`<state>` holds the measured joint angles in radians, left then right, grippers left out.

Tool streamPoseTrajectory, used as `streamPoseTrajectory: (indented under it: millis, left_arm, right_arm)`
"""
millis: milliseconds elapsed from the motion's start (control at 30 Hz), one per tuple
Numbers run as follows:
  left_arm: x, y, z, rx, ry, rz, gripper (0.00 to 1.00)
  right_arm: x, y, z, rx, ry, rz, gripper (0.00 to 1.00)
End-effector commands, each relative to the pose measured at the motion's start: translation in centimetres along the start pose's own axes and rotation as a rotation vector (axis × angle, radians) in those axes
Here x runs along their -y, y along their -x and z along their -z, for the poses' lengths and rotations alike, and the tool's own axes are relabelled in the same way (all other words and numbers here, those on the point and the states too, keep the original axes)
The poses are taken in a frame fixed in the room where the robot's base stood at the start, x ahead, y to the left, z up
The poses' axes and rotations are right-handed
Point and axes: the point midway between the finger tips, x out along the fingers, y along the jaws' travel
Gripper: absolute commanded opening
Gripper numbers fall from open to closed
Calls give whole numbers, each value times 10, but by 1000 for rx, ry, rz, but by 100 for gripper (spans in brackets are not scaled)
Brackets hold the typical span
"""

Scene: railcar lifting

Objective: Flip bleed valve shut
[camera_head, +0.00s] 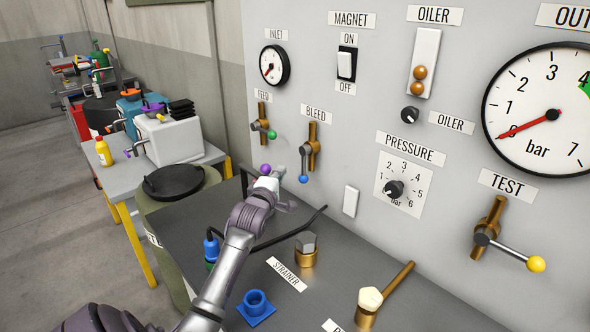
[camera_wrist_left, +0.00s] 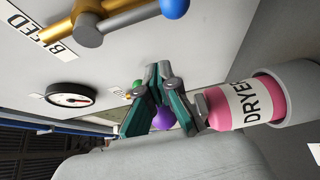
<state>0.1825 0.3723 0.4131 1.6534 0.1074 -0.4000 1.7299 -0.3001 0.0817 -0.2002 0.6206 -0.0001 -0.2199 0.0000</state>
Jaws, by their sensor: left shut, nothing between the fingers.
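The bleed valve is a brass pipe (camera_head: 313,134) with a grey lever hanging down to a blue ball (camera_head: 304,178), below the BLEED label on the grey panel. In the left wrist view the lever (camera_wrist_left: 117,22) and its blue ball (camera_wrist_left: 174,8) show at the top. My left gripper (camera_head: 279,175) is just left of the blue ball in the head view, apart from it. In the left wrist view its green-sided fingers (camera_wrist_left: 158,75) are together and empty, well below the blue ball. My right gripper is not in view.
A purple ball (camera_head: 266,169) is close by my left gripper. The feed valve's green ball (camera_head: 271,134) is left of the bleed valve. A pink DRYER cylinder (camera_wrist_left: 233,105) stands right of the fingers in the wrist view. A strainer fitting (camera_head: 306,250) rises from the bench.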

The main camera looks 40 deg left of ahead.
Motion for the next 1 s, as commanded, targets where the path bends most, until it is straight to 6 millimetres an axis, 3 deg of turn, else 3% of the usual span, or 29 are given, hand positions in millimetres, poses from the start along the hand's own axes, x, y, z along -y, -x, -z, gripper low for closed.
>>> streamPoseTrajectory:
  millis: [200, 300, 500, 1000]
  left_arm:
    - [-2, -39, 1, -1, -2, 0, 0]
    - [-2, -32, -18, 2, 4, 1, 0]
    - [-1, -25, -35, 0, 1, 0, 0]
    - [0, -25, -38, -1, 4, 2, 0]
  right_arm:
    - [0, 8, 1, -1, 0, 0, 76]
    - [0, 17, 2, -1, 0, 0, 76]
    - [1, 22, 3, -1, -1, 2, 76]
    - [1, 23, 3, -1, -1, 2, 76]
